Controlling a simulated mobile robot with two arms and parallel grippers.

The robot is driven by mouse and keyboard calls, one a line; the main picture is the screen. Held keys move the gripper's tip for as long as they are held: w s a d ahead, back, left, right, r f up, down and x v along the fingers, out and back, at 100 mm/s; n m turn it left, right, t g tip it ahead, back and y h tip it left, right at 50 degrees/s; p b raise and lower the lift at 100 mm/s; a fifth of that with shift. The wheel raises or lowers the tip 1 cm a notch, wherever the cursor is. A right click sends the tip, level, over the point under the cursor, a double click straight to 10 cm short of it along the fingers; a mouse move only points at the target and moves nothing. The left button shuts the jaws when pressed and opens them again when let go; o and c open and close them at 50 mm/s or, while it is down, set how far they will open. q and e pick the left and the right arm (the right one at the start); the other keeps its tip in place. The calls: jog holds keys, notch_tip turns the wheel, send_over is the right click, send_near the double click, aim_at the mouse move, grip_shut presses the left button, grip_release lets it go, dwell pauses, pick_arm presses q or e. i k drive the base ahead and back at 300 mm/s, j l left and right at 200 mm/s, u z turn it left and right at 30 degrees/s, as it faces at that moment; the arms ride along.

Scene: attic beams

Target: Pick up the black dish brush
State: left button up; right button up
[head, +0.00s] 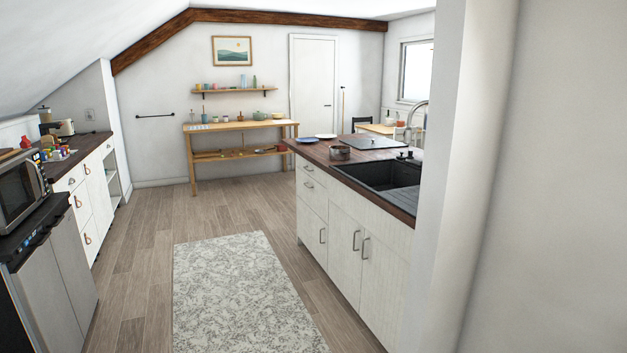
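I cannot make out a black dish brush in the head view. The kitchen island (318,152) stands right of centre, with a black sink (385,176) set in its dark wooden top. A pot (340,153), a blue plate (307,140) and a white plate (326,136) are on the island top. Neither of my grippers is in view.
A patterned rug (240,290) lies on the clear wooden floor (140,245). A white wall (480,180) stands close on the right, partly hiding the island. A microwave (20,186) and counter (88,142) line the left. A wooden table (225,126) stands at the back wall.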

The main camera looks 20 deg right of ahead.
aim_at(410, 157)
jog(key=i, duration=3.85)
jog(key=i+z, duration=0.1)
jog(key=i, duration=0.9)
jog(key=i+j+z, duration=0.15)
jog(key=i, duration=0.85)
